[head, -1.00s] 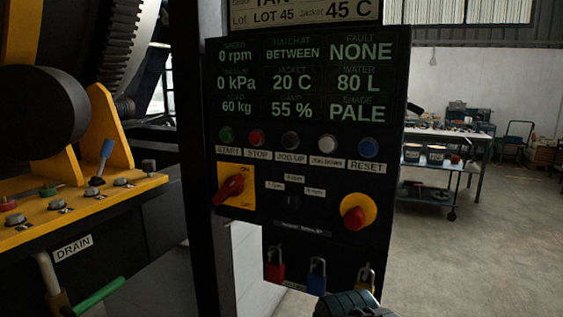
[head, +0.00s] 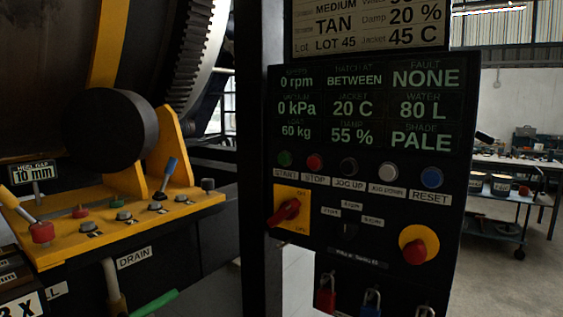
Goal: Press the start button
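The start button (head: 285,158) is a round green button at the left end of a row on the black control panel (head: 462,150). The label START sits just below it. To its right are the red stop button (head: 314,161), the dark jog up button (head: 349,167), the white jog down button (head: 388,172) and the blue reset button (head: 431,177). The display (head: 370,107) reads 0 rpm, fault NONE. My gripper is not in view.
Below the buttons are a red rotary switch (head: 284,212) on a yellow plate, a red emergency-stop knob (head: 414,251) and hanging padlocks (head: 325,294). A yellow machine bench (head: 150,217) with levers stands at left. A workbench and cart (head: 491,225) are behind at right.

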